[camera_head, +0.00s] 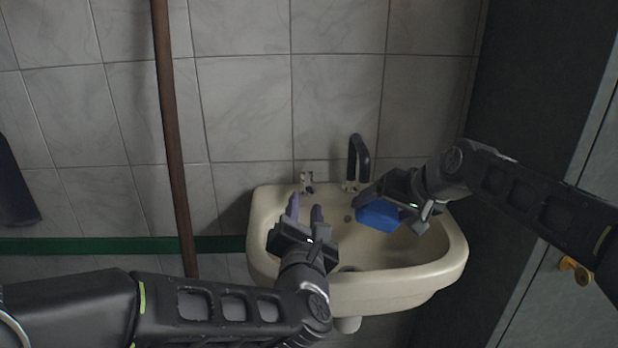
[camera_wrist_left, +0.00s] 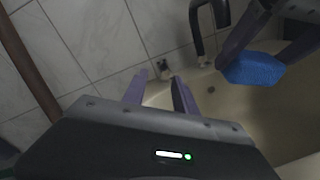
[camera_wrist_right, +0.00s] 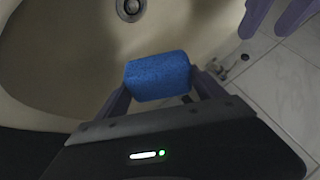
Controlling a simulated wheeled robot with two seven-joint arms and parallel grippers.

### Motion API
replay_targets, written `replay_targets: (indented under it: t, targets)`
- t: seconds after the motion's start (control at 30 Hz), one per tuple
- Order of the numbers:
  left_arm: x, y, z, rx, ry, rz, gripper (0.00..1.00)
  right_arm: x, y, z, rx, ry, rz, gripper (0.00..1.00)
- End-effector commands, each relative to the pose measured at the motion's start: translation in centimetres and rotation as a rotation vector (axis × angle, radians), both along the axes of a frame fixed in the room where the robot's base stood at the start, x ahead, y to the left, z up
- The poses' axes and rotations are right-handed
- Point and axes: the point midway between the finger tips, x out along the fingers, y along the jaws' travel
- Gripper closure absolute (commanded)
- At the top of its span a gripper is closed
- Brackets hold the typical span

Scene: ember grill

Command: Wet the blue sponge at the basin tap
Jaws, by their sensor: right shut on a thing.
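The blue sponge (camera_head: 378,216) is held in my right gripper (camera_head: 385,205), above the bowl of the cream basin (camera_head: 440,271). It also shows between the right fingers in the right wrist view (camera_wrist_right: 158,77) and at the upper right of the left wrist view (camera_wrist_left: 253,69). The dark curved tap (camera_head: 358,156) stands at the back rim, just behind the sponge. A small metal tap handle (camera_head: 307,181) sits on the rim to its left. My left gripper (camera_head: 304,210) is open and empty at the basin's left side, its fingers pointing toward the handle. I see no water running.
A brown wooden pole (camera_head: 172,130) leans on the tiled wall left of the basin. A dark panel (camera_head: 520,90) stands close on the right, beside a grey door with a yellow knob (camera_head: 575,269). The basin's drain (camera_wrist_right: 130,8) is uncovered.

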Motion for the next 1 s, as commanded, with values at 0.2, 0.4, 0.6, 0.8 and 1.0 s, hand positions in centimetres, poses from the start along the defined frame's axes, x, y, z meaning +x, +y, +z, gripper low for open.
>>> replay_targets:
  t: [0.2,0.4,0.6,0.8,1.0]
  targets:
    - [-0.1,-0.5,-0.1,-0.009,-0.003,-0.014,0.66,0.0,0.0,0.0,0.000,0.000,0.000,0.53]
    - [0.0,-0.5,-0.1,-0.008,-0.003,-0.013,0.66,0.0,0.0,0.0,0.000,0.000,0.000,0.53]
    - [1.2,-0.5,-0.1,-0.008,-0.002,-0.012,0.66,0.0,0.0,0.0,0.000,0.000,0.000,0.53]
    - [4.4,-0.5,-0.1,-0.008,-0.003,-0.010,0.66,0.0,0.0,0.0,0.000,0.000,0.000,0.53]
    - [8.3,-0.6,-0.2,-0.008,-0.002,-0.011,0.66,0.0,0.0,0.0,0.000,0.000,0.000,0.53]
